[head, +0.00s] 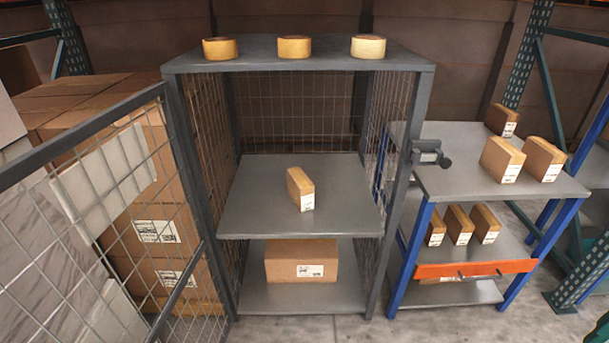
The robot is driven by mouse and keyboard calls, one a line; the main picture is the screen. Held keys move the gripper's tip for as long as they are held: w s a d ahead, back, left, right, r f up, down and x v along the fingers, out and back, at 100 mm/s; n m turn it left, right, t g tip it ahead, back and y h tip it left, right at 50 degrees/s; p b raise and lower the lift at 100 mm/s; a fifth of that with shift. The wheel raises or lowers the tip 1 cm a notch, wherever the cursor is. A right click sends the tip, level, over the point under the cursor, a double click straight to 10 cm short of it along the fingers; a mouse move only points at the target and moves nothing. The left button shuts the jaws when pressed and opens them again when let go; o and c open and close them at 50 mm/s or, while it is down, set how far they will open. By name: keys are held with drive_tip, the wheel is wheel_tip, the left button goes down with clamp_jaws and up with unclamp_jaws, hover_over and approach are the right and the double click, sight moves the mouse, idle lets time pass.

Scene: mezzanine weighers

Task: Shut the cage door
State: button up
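The cage (400,170) is a grey steel frame with mesh sides, a solid top and a middle shelf (260,200). Its door (80,145) is a grey mesh panel hinged on the left front post, and it stands wide open, swung out toward me on the left. A pale sheet or plate (103,180) shows on the door. A dark latch (430,153) sits on the right front post. One small box (300,189) is on the middle shelf and a wider box (300,262) is at the bottom. My gripper is not in view.
Tape rolls (294,46) stand on the cage top. A blue-legged trolley (412,245) with several small boxes stands close on the right. Stacked cartons (150,225) are behind the door at left. Racking (525,55) is behind. The floor at the cage front (330,328) looks clear.

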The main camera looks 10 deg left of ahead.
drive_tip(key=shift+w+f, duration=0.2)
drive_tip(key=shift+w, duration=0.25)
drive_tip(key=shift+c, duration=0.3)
